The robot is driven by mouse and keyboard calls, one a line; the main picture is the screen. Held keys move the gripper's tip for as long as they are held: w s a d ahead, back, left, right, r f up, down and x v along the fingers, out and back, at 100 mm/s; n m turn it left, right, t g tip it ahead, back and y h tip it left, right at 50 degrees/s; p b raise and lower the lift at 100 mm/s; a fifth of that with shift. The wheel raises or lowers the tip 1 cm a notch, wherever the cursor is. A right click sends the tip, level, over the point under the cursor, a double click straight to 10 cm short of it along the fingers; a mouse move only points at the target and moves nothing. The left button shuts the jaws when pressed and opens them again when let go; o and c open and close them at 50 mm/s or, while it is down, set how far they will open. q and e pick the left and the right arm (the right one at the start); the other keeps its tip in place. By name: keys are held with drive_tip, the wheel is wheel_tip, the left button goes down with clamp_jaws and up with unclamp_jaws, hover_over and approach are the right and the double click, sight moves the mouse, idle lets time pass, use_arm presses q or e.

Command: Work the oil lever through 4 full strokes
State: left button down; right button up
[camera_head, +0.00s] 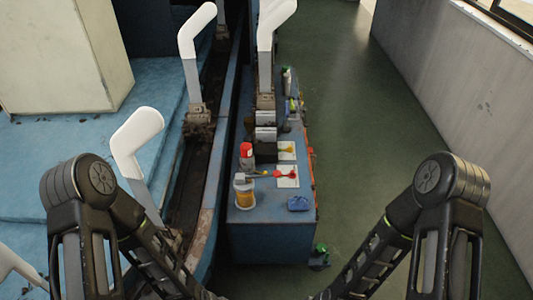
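An amber oil reservoir (245,198) with a pale base stands near the front left of the blue cabinet top (265,212). A short grey lever-like part (252,177) sits at its top and reaches to the right. The view is too small to tell its exact angle. My two arms come in from the lower left and lower right, and their forearms run down towards the bottom middle. Both grippers are below the picture edge, so neither their fingers nor anything in them shows.
A red-capped container (247,153) stands behind the reservoir. A white card with a red item (287,175), another with a yellow-green item (287,150) and a blue cloth-like item (299,203) lie to the right. Green floor (365,140) is clear.

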idle(0.3)
clamp_jaws()
idle(1.6)
